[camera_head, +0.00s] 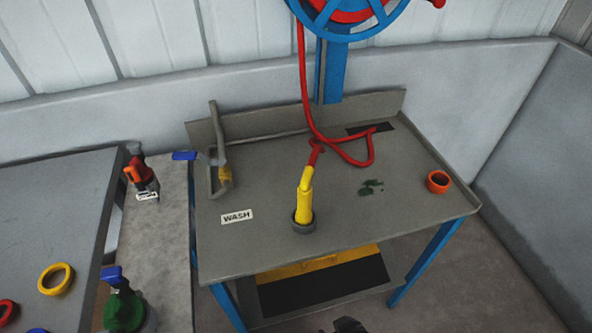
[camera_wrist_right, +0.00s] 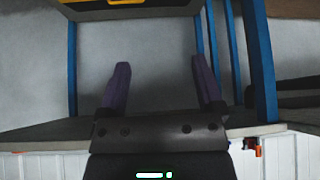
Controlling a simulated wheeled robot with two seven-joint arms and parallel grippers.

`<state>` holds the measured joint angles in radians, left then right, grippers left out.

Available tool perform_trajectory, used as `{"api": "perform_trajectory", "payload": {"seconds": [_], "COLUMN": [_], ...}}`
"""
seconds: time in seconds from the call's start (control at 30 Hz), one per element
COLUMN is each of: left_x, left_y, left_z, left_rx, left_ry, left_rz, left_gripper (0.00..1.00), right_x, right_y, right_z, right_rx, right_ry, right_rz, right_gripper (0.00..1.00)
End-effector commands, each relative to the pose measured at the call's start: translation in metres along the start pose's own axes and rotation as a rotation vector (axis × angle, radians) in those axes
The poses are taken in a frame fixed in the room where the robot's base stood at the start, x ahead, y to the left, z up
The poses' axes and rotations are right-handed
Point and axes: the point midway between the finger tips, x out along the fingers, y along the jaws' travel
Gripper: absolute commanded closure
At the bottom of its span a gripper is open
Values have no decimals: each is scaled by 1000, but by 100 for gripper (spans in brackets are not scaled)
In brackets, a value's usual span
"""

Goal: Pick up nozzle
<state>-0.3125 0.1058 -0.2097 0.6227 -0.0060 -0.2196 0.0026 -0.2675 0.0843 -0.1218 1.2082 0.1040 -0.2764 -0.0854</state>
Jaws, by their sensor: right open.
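The yellow nozzle (camera_head: 304,203) stands upright on the grey wash table, its lower end in a dark ring-shaped base (camera_head: 303,223). A red hose (camera_head: 305,90) runs from its top up to the blue and red reel. My right gripper (camera_wrist_right: 159,63) shows in the right wrist view with its two purple fingers wide apart and nothing between them. A dark part at the bottom edge of the head view seems to be of my right arm, below and in front of the table, well apart from the nozzle. My left gripper is in neither view.
The wash table (camera_head: 270,255) has blue legs and a lower shelf. An orange ring (camera_head: 438,182) lies at its right and a grey pipe (camera_head: 217,135) stands at its left. Side benches at left hold bottles and a yellow ring (camera_head: 56,279). The tabletop around the nozzle is mostly clear.

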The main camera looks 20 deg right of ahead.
Motion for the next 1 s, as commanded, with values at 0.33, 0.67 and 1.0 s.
{"api": "perform_trajectory", "payload": {"seconds": [0.33,0.67,1.0], "left_x": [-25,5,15], "left_y": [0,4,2], "left_z": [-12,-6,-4], "left_rx": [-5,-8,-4], "left_ry": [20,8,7], "left_rz": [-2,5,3], "left_gripper": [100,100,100], "right_x": [-98,-44,-22], "right_y": [21,18,18], "right_z": [-238,-270,-289], "right_rx": [36,37,35], "right_ry": [571,571,569], "right_rz": [27,25,27], "right_gripper": [15,15,15]}}
